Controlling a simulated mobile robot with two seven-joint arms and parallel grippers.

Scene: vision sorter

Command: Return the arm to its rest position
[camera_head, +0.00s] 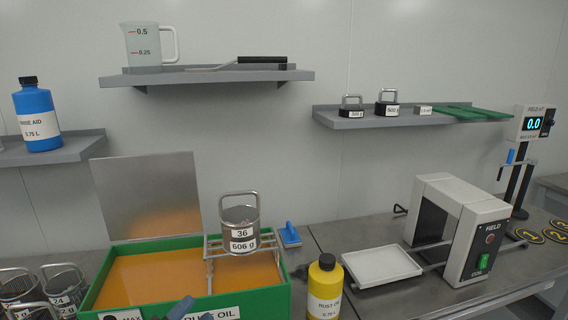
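My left gripper (178,309) shows only as dark blue-grey tips at the bottom edge, in front of the green tank's label. Most of it is cut off by the frame, so I cannot tell whether it is open or shut. No held object shows at it. A metal basket marked 36 and 606 g (240,232) stands upright on a wire rack (215,254) over the right part of the green tank (262,303), apart from the gripper. The tank holds orange oil (150,278). My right gripper is not in view.
Several metal baskets (62,290) stand at the lower left. A yellow bottle (324,288) stands right of the tank. A white tray (382,266) lies before the coil device (474,252). A blue bottle (38,115) and a jug (143,48) are on wall shelves.

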